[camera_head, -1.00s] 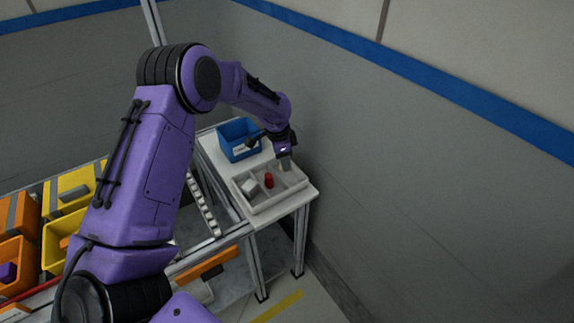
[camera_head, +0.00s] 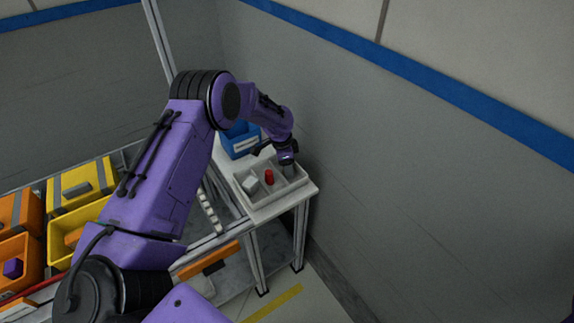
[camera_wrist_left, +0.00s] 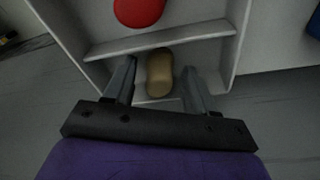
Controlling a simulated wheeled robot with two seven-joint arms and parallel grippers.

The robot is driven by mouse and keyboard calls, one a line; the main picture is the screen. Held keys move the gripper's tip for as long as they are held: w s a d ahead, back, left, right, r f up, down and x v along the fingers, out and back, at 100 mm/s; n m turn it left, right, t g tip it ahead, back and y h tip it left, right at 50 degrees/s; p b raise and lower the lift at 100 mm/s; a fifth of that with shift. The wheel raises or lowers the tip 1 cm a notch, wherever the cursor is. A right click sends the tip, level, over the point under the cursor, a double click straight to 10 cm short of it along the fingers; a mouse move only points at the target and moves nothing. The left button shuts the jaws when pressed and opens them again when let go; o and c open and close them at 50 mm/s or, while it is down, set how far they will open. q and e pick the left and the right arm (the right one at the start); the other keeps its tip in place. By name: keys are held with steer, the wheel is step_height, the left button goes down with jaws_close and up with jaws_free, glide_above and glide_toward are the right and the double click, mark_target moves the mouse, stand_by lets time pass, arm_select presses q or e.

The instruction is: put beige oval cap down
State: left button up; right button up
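The beige oval cap (camera_wrist_left: 160,72) lies in an end compartment of the white divided tray (camera_wrist_left: 227,70), in the left wrist view. My left gripper (camera_wrist_left: 158,68) has its two fingers apart, one on each side of the cap, with visible gaps between them and it. In the head view the left gripper (camera_head: 290,168) reaches down into the right compartment of the tray (camera_head: 262,207); the cap cannot be made out there. My right gripper is not in view.
A red round part (camera_head: 269,177) and a pale block (camera_head: 250,184) sit in neighbouring tray compartments. A blue bin (camera_head: 240,146) stands behind the tray. The grey wall is close on the right. Yellow and orange bins (camera_head: 75,222) are at the left.

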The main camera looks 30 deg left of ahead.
arm_select(q)
steer(key=shift+r, duration=0.15)
step_height(320, 180, up, 12)
steer(key=s+a+b, duration=0.1)
steer(key=shift+s, duration=0.2)
steer(key=shift+a, duration=0.1)
